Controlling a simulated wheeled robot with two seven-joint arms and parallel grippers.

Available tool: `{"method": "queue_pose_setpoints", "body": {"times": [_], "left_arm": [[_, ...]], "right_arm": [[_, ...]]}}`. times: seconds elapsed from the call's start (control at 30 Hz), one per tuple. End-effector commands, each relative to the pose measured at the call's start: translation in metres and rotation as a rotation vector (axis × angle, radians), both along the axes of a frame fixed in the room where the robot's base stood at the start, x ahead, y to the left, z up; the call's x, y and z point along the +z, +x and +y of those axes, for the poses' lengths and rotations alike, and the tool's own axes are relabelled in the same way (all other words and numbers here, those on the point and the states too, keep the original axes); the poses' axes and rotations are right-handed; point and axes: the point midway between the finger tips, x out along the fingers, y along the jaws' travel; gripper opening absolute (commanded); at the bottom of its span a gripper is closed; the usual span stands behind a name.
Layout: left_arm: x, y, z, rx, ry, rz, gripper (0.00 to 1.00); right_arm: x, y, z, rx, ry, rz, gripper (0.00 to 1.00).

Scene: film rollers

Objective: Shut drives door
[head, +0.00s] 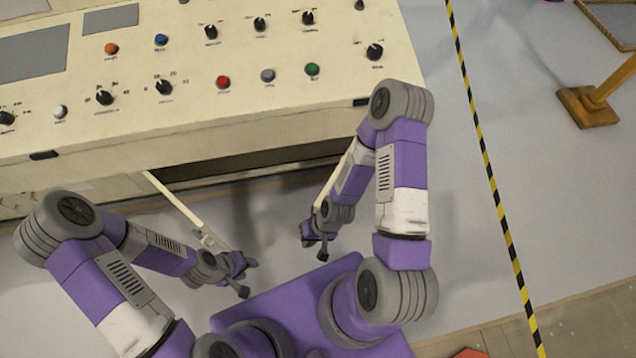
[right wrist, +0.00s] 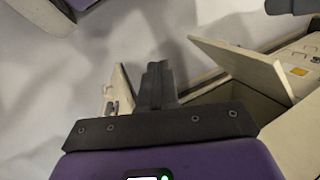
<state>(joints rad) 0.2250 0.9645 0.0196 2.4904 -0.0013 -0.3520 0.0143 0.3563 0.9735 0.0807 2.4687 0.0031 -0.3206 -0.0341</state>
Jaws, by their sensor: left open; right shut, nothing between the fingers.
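A cream console cabinet (head: 230,130) has a dark opening under its control panel. Two thin cream doors stand swung out from it, the left door (head: 172,200) and the right door (head: 334,180), both seen nearly edge-on. I cannot read which is the drives door. My left gripper (head: 247,277) is open, just beyond the left door's free end. My right gripper (head: 315,248) is shut and empty, just below the right door's free end. In the right wrist view its shut fingers (right wrist: 157,86) lie between a small panel with a latch (right wrist: 118,95) and a larger cream panel (right wrist: 240,65).
Knobs and coloured buttons cover the console's sloping top. Grey floor lies around, with a yellow-black stripe (head: 487,165) to the right. A wooden stand (head: 588,106) is at the far right. The floor between the doors is clear.

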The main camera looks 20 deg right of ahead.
Motion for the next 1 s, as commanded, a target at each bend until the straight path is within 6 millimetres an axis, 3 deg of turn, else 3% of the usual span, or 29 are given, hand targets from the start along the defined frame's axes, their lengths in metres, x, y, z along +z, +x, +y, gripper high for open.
{"method": "queue_pose_setpoints", "body": {"times": [0.27, 0.37, 0.6, 0.8, 1.0], "left_arm": [[0.004, 0.0, 0.0, -0.001, 0.0, 0.001, 0.43], [0.005, 0.0, 0.0, 0.0, 0.0, 0.001, 0.43], [0.007, 0.0, 0.0, 0.0, 0.0, 0.0, 0.43], [0.009, 0.0, 0.0, 0.0, 0.0, 0.0, 0.43], [0.009, 0.0, 0.0, 0.0, 0.0, 0.0, 0.43]], "right_arm": [[-0.006, 0.022, -0.033, -0.198, 0.171, 0.001, 0.0], [-0.006, 0.033, -0.053, -0.278, 0.225, -0.029, 0.0], [-0.001, 0.051, -0.128, -0.483, 0.309, -0.146, 0.0], [0.006, 0.048, -0.193, -0.616, 0.318, -0.25, 0.0], [0.009, 0.042, -0.224, -0.673, 0.311, -0.302, 0.0]]}}
